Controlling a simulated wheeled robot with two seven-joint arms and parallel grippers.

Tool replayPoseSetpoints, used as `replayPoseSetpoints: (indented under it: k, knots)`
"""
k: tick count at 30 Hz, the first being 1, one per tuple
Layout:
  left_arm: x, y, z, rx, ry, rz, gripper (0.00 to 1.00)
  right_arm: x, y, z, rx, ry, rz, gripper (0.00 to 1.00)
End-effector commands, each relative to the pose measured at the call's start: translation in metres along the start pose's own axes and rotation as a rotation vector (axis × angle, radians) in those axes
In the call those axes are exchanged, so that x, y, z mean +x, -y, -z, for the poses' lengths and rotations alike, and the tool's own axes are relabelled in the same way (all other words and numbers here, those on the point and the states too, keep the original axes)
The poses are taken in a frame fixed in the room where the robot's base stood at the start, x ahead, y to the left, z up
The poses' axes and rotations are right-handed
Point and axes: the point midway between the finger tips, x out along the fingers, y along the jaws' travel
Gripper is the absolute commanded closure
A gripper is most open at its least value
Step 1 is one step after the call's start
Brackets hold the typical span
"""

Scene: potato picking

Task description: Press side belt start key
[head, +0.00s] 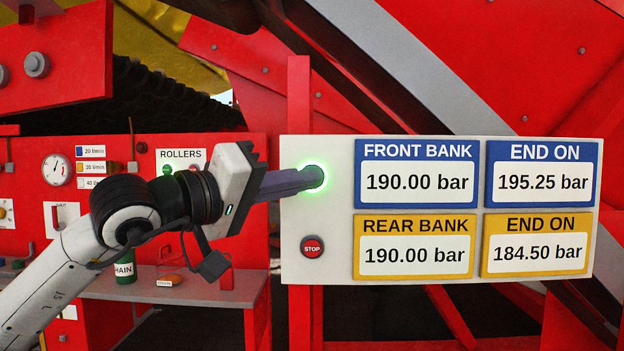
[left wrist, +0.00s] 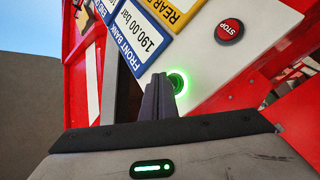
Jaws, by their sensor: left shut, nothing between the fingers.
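The start key (head: 309,194) is a round button with a bright green glowing ring at the upper left of the white panel (head: 335,268). Its label does not show. In the left wrist view the key (left wrist: 181,83) glows beside my finger tips. My left gripper (head: 317,178) is shut and empty, its dark fingers pointing right. The tips overlap the key and hide most of its face. They look to be at or touching it; whether it is pressed in cannot be told. My right gripper is in neither view.
A red STOP button (head: 312,246) sits below the key on the same panel. To its right are blue and yellow pressure displays (head: 415,247). Behind my left arm are a red ROLLERS control panel (head: 88,225) and a grey shelf (head: 190,290) with a green bottle (head: 125,270).

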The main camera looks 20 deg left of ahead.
Motion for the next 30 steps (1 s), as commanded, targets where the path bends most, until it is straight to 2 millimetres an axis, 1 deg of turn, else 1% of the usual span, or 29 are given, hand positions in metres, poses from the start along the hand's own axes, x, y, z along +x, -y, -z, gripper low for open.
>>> replayPoseSetpoints:
  k: [9, 16, 30]
  knots:
    - [-0.019, -0.012, -0.015, 0.003, -0.001, -0.002, 1.0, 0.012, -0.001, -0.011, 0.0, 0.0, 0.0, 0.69]
    - [-0.033, -0.023, -0.024, 0.002, 0.0, -0.002, 1.0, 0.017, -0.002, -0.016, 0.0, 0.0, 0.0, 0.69]
    - [-0.035, -0.025, -0.025, 0.0, 0.0, 0.0, 1.0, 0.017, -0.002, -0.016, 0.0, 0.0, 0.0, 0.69]
